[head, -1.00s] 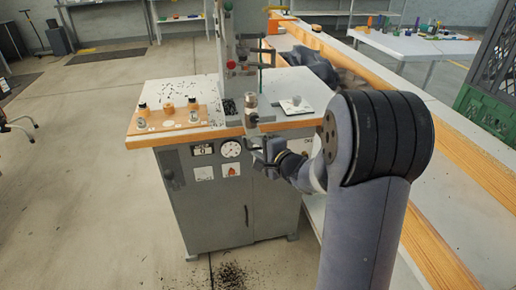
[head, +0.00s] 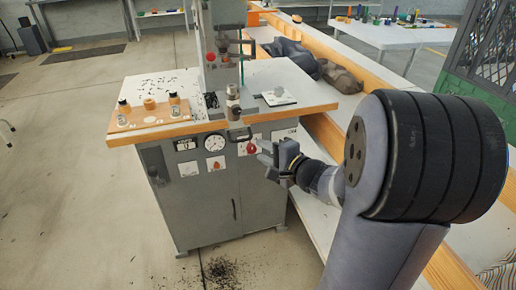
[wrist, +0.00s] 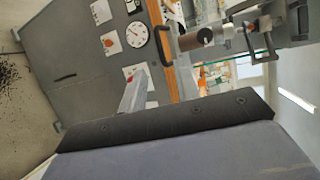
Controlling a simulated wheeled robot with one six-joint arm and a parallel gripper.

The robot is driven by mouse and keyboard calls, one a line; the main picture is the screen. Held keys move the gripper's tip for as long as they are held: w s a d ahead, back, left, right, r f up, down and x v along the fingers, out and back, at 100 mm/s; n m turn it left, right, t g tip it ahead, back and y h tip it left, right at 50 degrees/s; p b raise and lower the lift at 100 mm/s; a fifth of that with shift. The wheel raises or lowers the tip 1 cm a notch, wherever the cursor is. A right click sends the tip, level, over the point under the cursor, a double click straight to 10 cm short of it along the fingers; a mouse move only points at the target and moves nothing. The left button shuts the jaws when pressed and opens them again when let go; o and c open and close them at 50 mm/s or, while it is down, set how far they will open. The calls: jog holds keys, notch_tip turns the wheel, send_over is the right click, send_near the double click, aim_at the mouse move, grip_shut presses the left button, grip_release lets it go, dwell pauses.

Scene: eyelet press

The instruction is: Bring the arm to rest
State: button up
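My gripper (head: 262,151) is in front of the upper right part of the grey press cabinet (head: 222,195), a little below the table edge. It points left, and its two fingertips show a gap with nothing between them. In the wrist view a pale finger (wrist: 134,92) overlaps the cabinet front and hides part of it. My gripper appears apart from the cabinet, though the exact distance is unclear.
The eyelet press column (head: 223,50) stands on the wooden-edged top. A wooden block (head: 150,112) with several small parts sits left, a pale plate (head: 279,97) right. A gauge (head: 215,142) and dark handle (head: 240,135) are on the front. Floor is free at left.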

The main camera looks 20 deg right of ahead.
aim_at(241, 140)
dwell(0.3)
jog(key=x, duration=1.1)
jog(key=shift+p, duration=0.3)
jog(key=shift+w+r, duration=0.1)
jog(key=shift+w, duration=0.05)
